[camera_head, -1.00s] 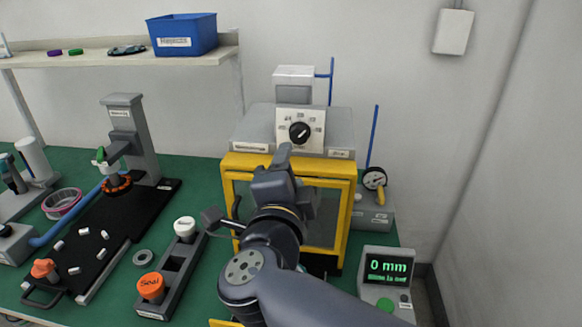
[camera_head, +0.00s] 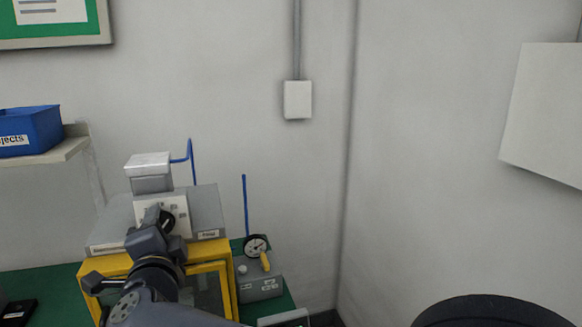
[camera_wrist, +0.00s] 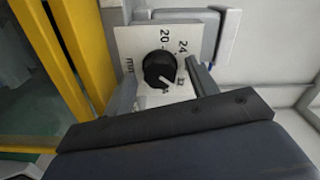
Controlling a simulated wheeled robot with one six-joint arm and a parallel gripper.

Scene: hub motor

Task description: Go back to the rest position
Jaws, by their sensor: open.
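My gripper (camera_head: 152,218) is in front of the dial panel of the yellow-framed machine (camera_head: 228,272), in the lower left of the head view. In the wrist view my gripper (camera_wrist: 163,92) has its two fingers apart, one on each side of the round black knob (camera_wrist: 160,70). Nothing is held between them. The knob also shows partly in the head view (camera_head: 168,221), with the gripper overlapping the panel. The knob sits on a white dial plate (camera_wrist: 128,42) with numbers around it. I cannot tell whether the fingers touch the knob.
A dial gauge on a grey block (camera_head: 258,287) stands right of the machine. A blue bin (camera_head: 28,130) sits on a shelf (camera_head: 72,146) at left. A wall box (camera_head: 298,100) hangs above. The wall at right has a white panel (camera_head: 545,115).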

